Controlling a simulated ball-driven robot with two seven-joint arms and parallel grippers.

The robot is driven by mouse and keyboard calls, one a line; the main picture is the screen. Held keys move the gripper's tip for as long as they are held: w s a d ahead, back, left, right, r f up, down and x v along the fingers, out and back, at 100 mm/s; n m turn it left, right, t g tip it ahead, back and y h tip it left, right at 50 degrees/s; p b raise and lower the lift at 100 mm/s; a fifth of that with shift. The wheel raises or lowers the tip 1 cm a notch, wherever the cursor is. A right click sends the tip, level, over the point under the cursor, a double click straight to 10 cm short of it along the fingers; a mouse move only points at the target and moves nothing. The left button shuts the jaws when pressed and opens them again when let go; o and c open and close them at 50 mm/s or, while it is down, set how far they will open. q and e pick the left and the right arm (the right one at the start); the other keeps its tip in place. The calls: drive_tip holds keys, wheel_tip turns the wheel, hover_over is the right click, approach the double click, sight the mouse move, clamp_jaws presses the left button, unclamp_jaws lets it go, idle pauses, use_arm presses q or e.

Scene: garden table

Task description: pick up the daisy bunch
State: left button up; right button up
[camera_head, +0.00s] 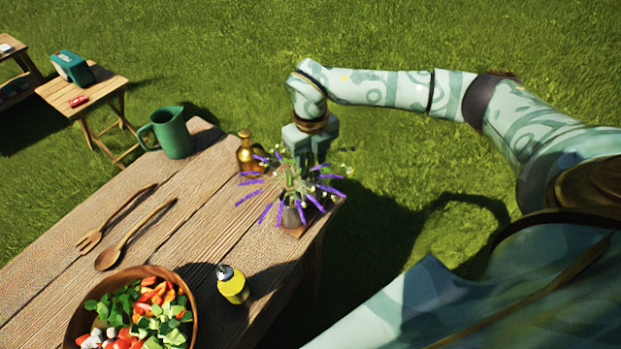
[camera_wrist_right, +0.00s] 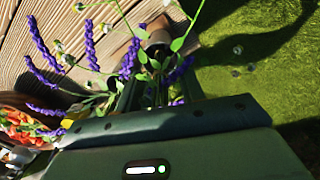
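The daisy bunch (camera_head: 345,171) shows as small white blooms on thin green stems. In the wrist view, pale daisy heads (camera_wrist_right: 68,59) and leaves spread around the fingers, with part of the vase (camera_wrist_right: 156,42) beyond. My right gripper (camera_head: 308,160) points down at the flowers from behind. In the wrist view its fingers (camera_wrist_right: 158,92) stand apart with stems and leaves around and between them; I see no firm grip. My left gripper is not in view.
On the wooden table (camera_head: 205,220) are an amber bottle (camera_head: 249,156) close beside the flowers, a green pitcher (camera_head: 172,133), a wooden fork (camera_head: 112,217) and spoon (camera_head: 135,234), a yellow bottle (camera_head: 232,285) and a salad bowl (camera_head: 190,300). Grass lies right of the table.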

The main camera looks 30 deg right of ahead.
drive_tip(key=shift+f, duration=0.8)
drive_tip(key=shift+r, duration=0.1)
clamp_jaws()
